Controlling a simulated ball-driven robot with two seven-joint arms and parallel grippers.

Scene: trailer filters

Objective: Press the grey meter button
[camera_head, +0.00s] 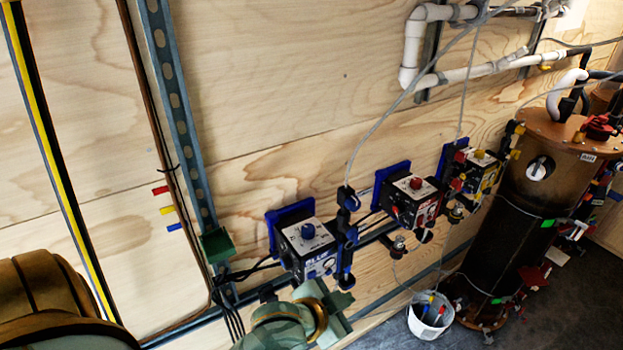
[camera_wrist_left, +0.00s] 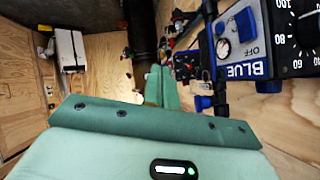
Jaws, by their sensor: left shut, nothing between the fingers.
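The BLUE meter (camera_head: 308,245) is a dark box with a blue knob on a blue wall bracket. In the left wrist view its face (camera_wrist_left: 240,40) shows sideways at the upper right, with a small round light-grey button (camera_wrist_left: 223,49) near the word OFF and a dial beside it. I cannot tell for sure that this is the grey meter button. My left gripper (camera_head: 328,300) is just below and in front of the BLUE meter. Its fingers (camera_wrist_left: 160,86) are shut and empty, left of the meter face in the wrist view, with no contact visible. My right gripper is not in view.
A red-knobbed meter (camera_head: 412,200) and a yellow-knobbed meter (camera_head: 477,172) stand farther right along the wall. Cables and a metal rail run by the BLUE meter.

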